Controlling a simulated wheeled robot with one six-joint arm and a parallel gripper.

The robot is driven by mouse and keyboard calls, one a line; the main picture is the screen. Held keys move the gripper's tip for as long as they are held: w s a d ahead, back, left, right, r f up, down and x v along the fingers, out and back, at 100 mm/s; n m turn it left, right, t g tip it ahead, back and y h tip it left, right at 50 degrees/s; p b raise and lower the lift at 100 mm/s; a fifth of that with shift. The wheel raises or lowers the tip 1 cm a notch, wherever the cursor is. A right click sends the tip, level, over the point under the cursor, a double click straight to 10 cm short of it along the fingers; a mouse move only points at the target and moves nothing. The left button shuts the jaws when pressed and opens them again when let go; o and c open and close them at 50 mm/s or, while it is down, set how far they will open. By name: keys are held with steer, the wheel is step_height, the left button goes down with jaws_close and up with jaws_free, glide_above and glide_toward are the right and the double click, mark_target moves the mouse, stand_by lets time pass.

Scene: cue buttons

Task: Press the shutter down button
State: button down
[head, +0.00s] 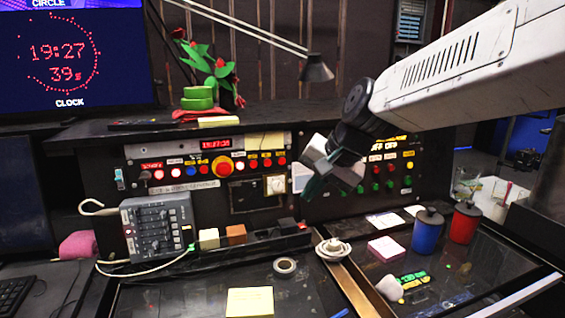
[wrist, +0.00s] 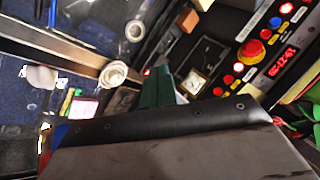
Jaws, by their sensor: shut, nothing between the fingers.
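The control panel (head: 205,185) stands at the back of the desk. Its left part has a row of small round buttons: lit red-white ones (head: 158,174), a blue one (head: 190,172) and red ones (head: 267,162). A large red mushroom button (head: 224,166) sits among them. The labels are too small to read, so I cannot tell which is the shutter down button. The wrist view also shows the mushroom button (wrist: 252,48) and a blue button (wrist: 275,22). My gripper (head: 311,191) is shut and empty, in front of the panel's middle, right of this row. Its green fingers show in the wrist view (wrist: 160,78).
Green buttons (head: 376,186) are on the panel's right part, partly behind my arm. A desk lamp (head: 317,70) hangs above.

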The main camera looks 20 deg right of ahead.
mark_target(282, 161)
steer(key=w+d+m+t, duration=0.1)
steer(key=w+m, duration=0.3)
steer(key=w, duration=0.6)
steer(key=shift+w+d+r+t, duration=0.2)
steer(key=shift+d+r+t, duration=0.05)
steer(key=shift+t, duration=0.25)
steer(key=shift+w+f, duration=0.2)
steer(key=shift+w, duration=1.25)
steer(key=shift+w+f, duration=0.25)
steer(key=shift+w, duration=1.15)
steer(key=shift+w+f, duration=0.2)
steer(key=shift+w, duration=1.25)
steer(key=shift+w, duration=0.4)
